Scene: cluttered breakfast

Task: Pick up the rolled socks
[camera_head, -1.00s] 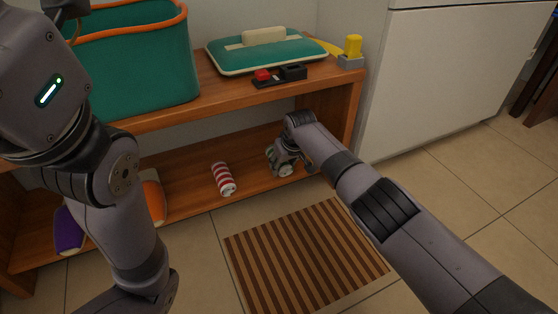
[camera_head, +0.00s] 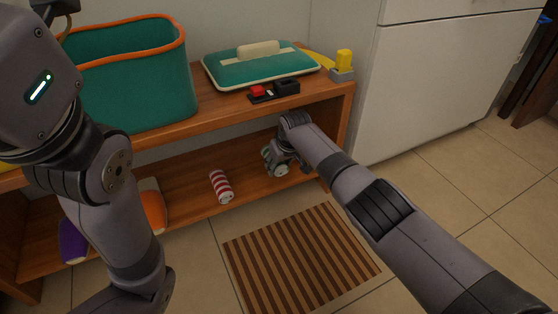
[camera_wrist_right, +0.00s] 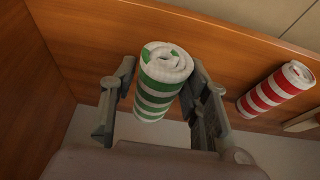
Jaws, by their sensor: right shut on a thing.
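The green-and-white striped rolled socks (camera_wrist_right: 161,82) sit between the two fingers of my right gripper (camera_wrist_right: 160,92) in the right wrist view, with the spiral end showing. The gripper is shut on them. In the head view my right gripper (camera_head: 281,161) is at the right part of the lower shelf, and the same socks (camera_head: 281,170) show only partly under it. A red-and-white striped roll (camera_head: 221,187) lies on the lower shelf to the left, apart from the gripper; it also shows at the right of the wrist view (camera_wrist_right: 277,89). My left gripper is out of view.
The wooden shelf unit's (camera_head: 330,107) top board is above my right gripper, with its side panel close on the right. A teal bin (camera_head: 130,85) and teal case (camera_head: 262,66) stand on top. An orange item (camera_head: 151,208) lies left. A striped mat (camera_head: 300,260) covers the floor.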

